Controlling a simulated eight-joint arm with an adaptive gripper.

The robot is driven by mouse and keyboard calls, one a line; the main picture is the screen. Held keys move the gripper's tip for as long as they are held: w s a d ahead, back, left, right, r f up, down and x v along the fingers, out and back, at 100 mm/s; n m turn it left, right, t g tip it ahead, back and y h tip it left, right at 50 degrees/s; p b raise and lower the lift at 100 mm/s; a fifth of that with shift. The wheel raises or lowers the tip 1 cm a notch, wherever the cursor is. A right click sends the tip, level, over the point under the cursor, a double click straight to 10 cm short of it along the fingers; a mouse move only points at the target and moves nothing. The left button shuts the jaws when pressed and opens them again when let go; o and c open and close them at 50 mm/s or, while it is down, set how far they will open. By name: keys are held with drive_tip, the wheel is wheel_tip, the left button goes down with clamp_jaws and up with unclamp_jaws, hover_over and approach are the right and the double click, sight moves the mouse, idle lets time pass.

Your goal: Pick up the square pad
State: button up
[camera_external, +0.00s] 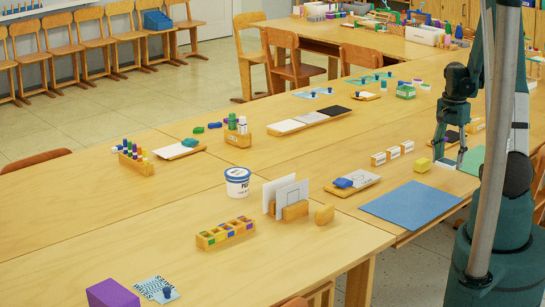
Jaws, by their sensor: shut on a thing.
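My gripper (449,158) is at the right of the table, pointing down close to the tabletop. It is shut on a small, flat, pale piece (446,164) between its fingertips, which looks like the square pad. The piece is small and partly covered by the fingers. I cannot tell whether it touches the table or is slightly raised.
A green mat (472,160) lies to the right. Small labelled wooden blocks (393,152) stand behind left. A tray with a blue piece (352,184) is farther left.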

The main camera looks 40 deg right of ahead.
sight(449, 161)
drive_tip(key=shift+r+p, duration=0.45)
drive_tip(key=shift+r, duration=2.1)
